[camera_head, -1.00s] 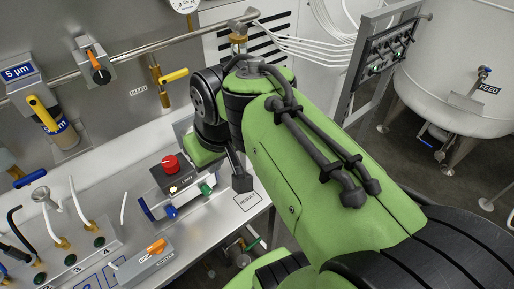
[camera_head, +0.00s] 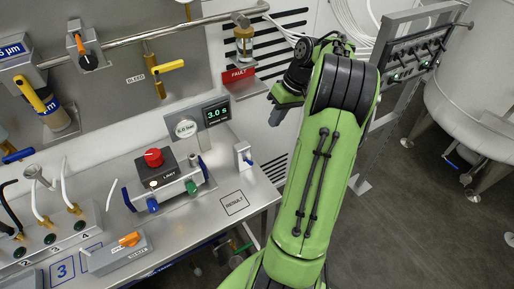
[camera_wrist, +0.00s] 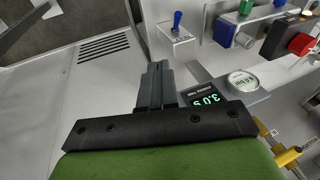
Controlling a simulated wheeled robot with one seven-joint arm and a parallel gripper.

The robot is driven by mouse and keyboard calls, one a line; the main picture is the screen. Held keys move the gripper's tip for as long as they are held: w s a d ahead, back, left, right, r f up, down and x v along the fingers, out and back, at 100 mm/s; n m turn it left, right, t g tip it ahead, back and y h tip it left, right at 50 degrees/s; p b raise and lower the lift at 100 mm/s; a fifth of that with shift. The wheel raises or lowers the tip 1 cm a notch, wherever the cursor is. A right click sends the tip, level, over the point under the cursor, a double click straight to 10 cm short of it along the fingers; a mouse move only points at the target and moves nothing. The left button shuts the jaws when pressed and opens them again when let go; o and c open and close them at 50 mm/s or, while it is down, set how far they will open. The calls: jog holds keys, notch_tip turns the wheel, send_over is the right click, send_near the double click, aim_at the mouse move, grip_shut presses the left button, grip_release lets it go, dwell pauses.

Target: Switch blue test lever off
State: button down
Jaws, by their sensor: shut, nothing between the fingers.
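A small toggle lever with a blue tip (camera_head: 249,161) sits on a pale box on the bench, right of the LIMIT unit. In the wrist view the blue lever (camera_wrist: 177,20) stands out from its pale plate, just beyond my fingers and to their right. I cannot read its label or tell whether it is on or off. My gripper (camera_head: 274,118) is above and to the right of the lever, apart from it. In the wrist view my gripper's fingers (camera_wrist: 158,66) are together and empty.
The LIMIT unit (camera_head: 168,182) with a red knob, a gauge (camera_head: 186,129) and a display reading 3.0 (camera_head: 216,114) are on the left. A red FAULT sign (camera_head: 238,74) and a pipe fitting hang behind. The bench around the RESULT square (camera_head: 234,203) is clear.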

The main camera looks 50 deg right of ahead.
jog(key=b, duration=0.4)
send_near(248, 161)
jog(key=w+d+f, duration=0.1)
jog(key=d+f, duration=0.3)
jog(key=f, duration=0.1)
jog(key=a, duration=0.2)
jog(key=a+f+b, duration=0.1)
jog(key=shift+w+a+f, duration=0.1)
jog(key=shift+w+a, duration=0.05)
jog(key=shift+a, duration=0.25)
jog(key=shift+d+f, duration=0.1)
jog(key=shift+d, duration=0.05)
jog(key=shift+t+b, duration=0.3)
